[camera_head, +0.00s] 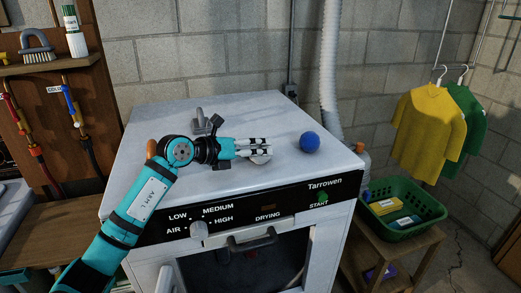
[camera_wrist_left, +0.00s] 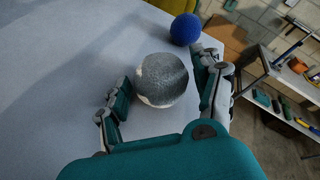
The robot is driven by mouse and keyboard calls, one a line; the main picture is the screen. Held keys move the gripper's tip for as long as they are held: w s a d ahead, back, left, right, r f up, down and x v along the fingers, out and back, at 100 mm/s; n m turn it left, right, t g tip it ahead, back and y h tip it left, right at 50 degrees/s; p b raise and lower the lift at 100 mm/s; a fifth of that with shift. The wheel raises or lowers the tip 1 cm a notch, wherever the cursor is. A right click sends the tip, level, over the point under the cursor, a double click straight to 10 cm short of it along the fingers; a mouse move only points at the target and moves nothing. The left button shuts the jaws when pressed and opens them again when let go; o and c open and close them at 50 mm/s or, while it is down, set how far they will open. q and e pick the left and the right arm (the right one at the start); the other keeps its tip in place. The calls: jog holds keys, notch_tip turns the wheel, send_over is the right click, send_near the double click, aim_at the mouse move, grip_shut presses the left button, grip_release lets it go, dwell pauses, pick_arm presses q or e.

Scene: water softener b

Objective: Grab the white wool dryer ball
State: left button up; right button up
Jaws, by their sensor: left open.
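The white wool dryer ball (camera_wrist_left: 162,79) looks whitish-grey and rests on the white dryer top in the left wrist view. My left gripper (camera_wrist_left: 164,88) is open, with one finger on each side of the ball. A gap shows between the ball and the left finger; I cannot tell whether the right finger touches it. My right gripper is not in view.
A blue ball (camera_head: 309,142) lies on the dryer top (camera_head: 285,110), right of my left gripper; it also shows in the left wrist view (camera_wrist_left: 185,29). A grey hose (camera_head: 329,70) stands behind. A green basket (camera_head: 420,205) is at right.

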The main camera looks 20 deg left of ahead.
pick_arm(q)
jog(key=shift+a, duration=0.1)
jog(key=c, duration=0.9)
